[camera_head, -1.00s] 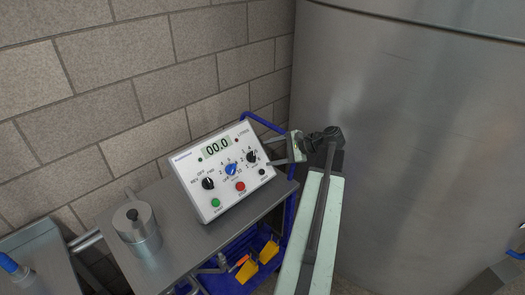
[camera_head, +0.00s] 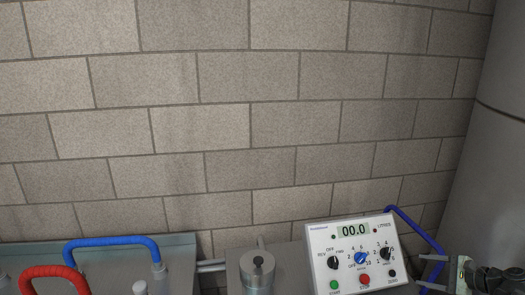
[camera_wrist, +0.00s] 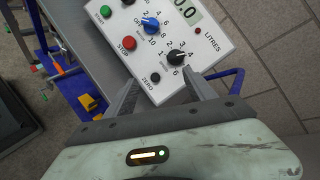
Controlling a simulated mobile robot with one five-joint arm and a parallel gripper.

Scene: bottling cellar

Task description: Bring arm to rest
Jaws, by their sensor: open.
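My gripper (camera_head: 432,272) is at the lower right edge of the head view, just right of the control box. It is open and empty, its two fingers apart and pointing toward the box's right side. In the wrist view my gripper (camera_wrist: 160,88) has its fingers spread near the box's edge by the ZERO button; I cannot tell whether they touch it. The white control box (camera_head: 318,257) has a display reading 00.0, black and blue knobs, and green, red and black buttons. It also fills the top of the wrist view (camera_wrist: 195,58). Most of my arm is out of the head view.
A lidded metal pot (camera_head: 257,272) stands left of the box. A blue rail (camera_head: 415,232) curves behind the box's right side. Red (camera_head: 52,270) and blue (camera_head: 112,241) curved handles are at lower left. A large metal tank (camera_head: 500,170) stands at right before the brick wall.

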